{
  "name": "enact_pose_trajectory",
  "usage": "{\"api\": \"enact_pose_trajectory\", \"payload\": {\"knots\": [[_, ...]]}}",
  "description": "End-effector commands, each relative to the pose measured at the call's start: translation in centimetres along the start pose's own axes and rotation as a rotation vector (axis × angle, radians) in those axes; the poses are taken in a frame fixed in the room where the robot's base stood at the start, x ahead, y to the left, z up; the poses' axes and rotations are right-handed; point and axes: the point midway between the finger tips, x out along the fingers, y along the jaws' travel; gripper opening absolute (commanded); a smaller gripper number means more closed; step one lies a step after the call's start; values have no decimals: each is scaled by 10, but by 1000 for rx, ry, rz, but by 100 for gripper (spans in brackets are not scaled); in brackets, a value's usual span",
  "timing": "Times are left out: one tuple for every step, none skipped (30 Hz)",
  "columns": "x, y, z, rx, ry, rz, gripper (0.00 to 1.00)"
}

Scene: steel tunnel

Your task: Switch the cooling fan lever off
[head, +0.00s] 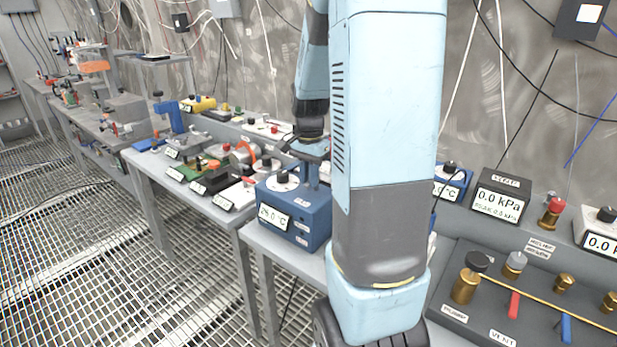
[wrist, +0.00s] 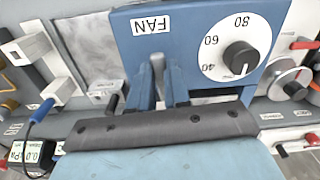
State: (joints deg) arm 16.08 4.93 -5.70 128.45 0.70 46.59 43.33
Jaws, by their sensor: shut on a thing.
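The blue cooling fan box (head: 300,218) stands on the grey bench in the head view, with a temperature display on its front and a dial on top. The wrist view shows its blue panel (wrist: 185,35) with a FAN label and a black dial knob (wrist: 240,57) on a 40–60–80 scale. A light grey lever (wrist: 157,62) sits just below the FAN label. My gripper (wrist: 160,80) has its two blue fingers on either side of the lever, shut on it. In the head view my gripper (head: 312,165) is over the box; the lever is hidden there.
Left of the box, the bench holds a red-and-white device (head: 234,196) and several other instruments. On the right is a dark valve panel (head: 500,270) with brass fittings and red and blue handles. Pressure displays (head: 500,197) stand behind it. The grated floor (head: 80,240) at left is open.

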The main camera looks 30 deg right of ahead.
Motion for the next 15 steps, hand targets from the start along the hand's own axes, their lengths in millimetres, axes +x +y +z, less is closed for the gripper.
{"api": "enact_pose_trajectory", "payload": {"knots": [[0,0,0,24,-1,2,0],[0,-1,0,41,-1,2,0],[0,-1,0,59,-1,2,0],[0,-1,0,71,-1,2,0],[0,-2,0,80,-1,2,0],[0,-2,-1,89,-1,2,0],[0,-2,-1,93,-1,2,0],[0,-2,-1,96,-1,2,0],[0,-2,-1,97,-1,2,0],[0,-2,-1,97,-1,2,0],[0,-1,-1,96,-1,2,0],[0,-1,-1,96,-1,2,0],[0,-1,-1,96,-1,2,0],[0,-1,-1,96,-1,2,0],[0,-1,-1,96,-1,3,18]]}}
